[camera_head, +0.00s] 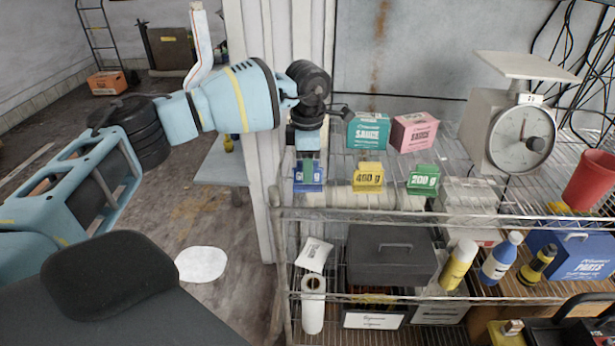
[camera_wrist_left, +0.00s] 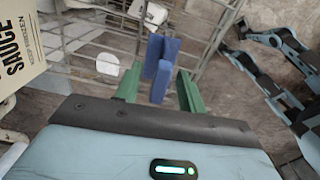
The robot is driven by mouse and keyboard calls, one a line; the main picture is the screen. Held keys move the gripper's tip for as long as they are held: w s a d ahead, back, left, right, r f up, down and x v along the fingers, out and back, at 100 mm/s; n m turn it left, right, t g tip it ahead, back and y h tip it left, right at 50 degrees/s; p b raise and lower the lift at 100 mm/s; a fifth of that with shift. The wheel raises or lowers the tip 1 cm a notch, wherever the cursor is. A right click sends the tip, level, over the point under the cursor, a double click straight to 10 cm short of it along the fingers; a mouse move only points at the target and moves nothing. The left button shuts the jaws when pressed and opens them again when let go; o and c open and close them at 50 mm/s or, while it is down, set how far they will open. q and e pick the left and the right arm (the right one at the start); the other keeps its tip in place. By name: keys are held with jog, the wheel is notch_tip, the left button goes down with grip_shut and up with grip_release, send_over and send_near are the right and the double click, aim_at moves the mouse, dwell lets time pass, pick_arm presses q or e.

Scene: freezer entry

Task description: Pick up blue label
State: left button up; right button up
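The blue label (camera_head: 308,178) stands at the front left of the wire shelf, its lettering partly covered by my left gripper (camera_head: 307,165). My left gripper points down over it from above. In the left wrist view the blue label (camera_wrist_left: 158,68) shows between the two green fingers of my left gripper (camera_wrist_left: 159,88). The fingers are apart, with a visible gap to the label on each side. My right gripper is not in view.
A yellow 400 g label (camera_head: 368,178) and a green 200 g label (camera_head: 423,180) stand to the right in the same row. Behind them are a teal sauce box (camera_head: 368,132) and a pink sauce box (camera_head: 414,132). A scale (camera_head: 510,130) stands at the right.

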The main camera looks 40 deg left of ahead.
pick_arm(q)
grip_shut()
jog(key=shift+r, duration=0.15)
jog(key=shift+r, duration=0.5)
notch_tip(320, 180, up, 2)
jog(key=shift+r, duration=0.15)
jog(key=s+d+r, duration=0.1)
jog(key=s+d, duration=1)
jog(key=shift+d+r+b, duration=0.2)
jog(key=shift+d+b, duration=0.1)
jog(key=shift+d, duration=0.05)
